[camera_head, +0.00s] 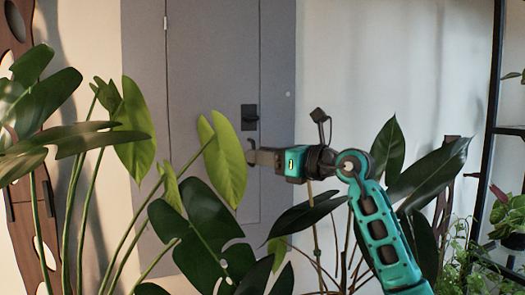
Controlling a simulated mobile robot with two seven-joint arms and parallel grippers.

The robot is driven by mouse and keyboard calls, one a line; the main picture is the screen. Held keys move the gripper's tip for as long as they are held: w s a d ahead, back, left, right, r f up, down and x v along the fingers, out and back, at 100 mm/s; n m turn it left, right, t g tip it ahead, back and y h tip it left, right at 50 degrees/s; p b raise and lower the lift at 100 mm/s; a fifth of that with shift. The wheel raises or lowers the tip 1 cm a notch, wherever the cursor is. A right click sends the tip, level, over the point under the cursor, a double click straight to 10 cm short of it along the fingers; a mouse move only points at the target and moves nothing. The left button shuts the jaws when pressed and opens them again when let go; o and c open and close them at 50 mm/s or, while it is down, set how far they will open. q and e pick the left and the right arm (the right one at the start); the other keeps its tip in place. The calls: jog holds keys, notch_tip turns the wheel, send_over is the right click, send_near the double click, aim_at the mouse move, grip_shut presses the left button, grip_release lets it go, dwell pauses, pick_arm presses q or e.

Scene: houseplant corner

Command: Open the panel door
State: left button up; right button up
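The grey panel door (212,75) is set in a grey frame on the wall and looks closed. A small black latch (249,117) sits near its right edge. My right gripper (252,156) comes in from the right, with its fingers pointing left in front of the door, just below the latch. I cannot tell whether it touches the door or latch. Its fingertips are partly hidden by a bright green leaf, and the gap between them is not clear. My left gripper is not in view.
A large leafy plant (200,235) fills the foreground and covers the door's lower part. More dark leaves (432,175) surround my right arm. A black shelf (487,150) with potted plants stands at the right. A brown wooden piece (22,215) stands at the left.

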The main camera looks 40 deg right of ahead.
jog(key=shift+w+a, duration=0.1)
jog(key=shift+w, duration=0.2)
jog(key=shift+c, duration=0.5)
grip_shut()
dwell(0.8)
